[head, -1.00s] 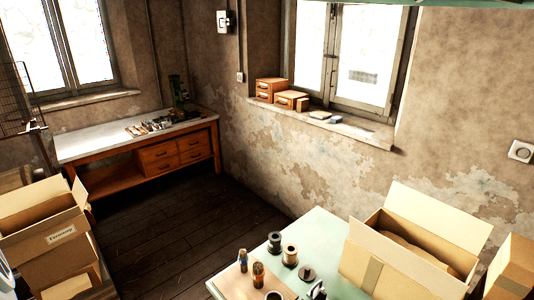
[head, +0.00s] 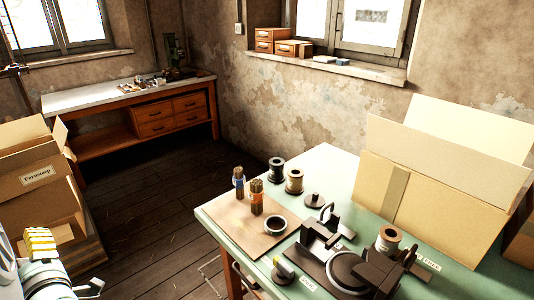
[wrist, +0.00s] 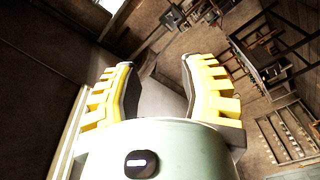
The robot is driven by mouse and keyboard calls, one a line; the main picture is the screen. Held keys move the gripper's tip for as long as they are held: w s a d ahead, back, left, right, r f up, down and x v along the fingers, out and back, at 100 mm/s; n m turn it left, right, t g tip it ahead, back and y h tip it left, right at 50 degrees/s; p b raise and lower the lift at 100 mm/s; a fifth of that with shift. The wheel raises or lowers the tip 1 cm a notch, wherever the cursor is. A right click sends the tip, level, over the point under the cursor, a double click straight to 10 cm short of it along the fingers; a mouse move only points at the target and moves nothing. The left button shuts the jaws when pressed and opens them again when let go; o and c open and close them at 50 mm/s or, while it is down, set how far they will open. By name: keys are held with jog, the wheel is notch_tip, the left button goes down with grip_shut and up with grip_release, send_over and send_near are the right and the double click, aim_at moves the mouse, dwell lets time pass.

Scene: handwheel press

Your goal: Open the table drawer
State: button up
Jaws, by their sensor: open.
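A light green table (head: 325,160) stands at the lower right in the head view. Its wooden side shows below the top, with a dark handle (head: 243,281) on the drawer front near the bottom edge; most of that front is out of frame. My gripper (wrist: 158,78) is open and empty in the wrist view, with yellow ribbed fingers spread apart. It also shows at the lower left of the head view (head: 42,245), well left of the table and apart from the handle.
Spools, brush jars, a black press-like device (head: 350,270) and an open cardboard box (head: 430,195) crowd the tabletop. Stacked boxes (head: 35,180) stand at the left. A far workbench (head: 135,95) has several drawers (head: 172,115). The dark floor (head: 150,200) between is clear.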

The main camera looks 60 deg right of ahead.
jog(key=s+d+f+m+g+h+b, duration=0.1)
jog(key=d+f+g+h+b, duration=0.1)
jog(key=d+f+b, duration=0.3)
jog(key=s+d+f+g+h+b, duration=0.1)
jog(key=d+f+h+b, duration=0.15)
jog(key=f, duration=0.55)
jog(key=m+g+h+b, duration=0.8)
jog(key=g+b, duration=0.5)
jog(key=b, duration=0.9)
send_near(242, 278)
jog(key=shift+n+h, duration=0.3)
jog(key=shift+h, duration=0.25)
jog(key=b+x, duration=0.2)
jog(key=x, duration=0.1)
jog(key=b+x, duration=0.2)
jog(key=x, duration=0.2)
jog(key=f+b+x, duration=0.1)
jog(key=b+x, duration=0.1)
jog(key=x, duration=0.1)
jog(key=shift+w+d+f+b, duration=0.1)
jog(key=shift+d+b, duration=0.2)
jog(key=shift+b, duration=0.1)
jog(key=shift+c, duration=0.3)
grip_shut()
jog(key=shift+a, duration=0.1)
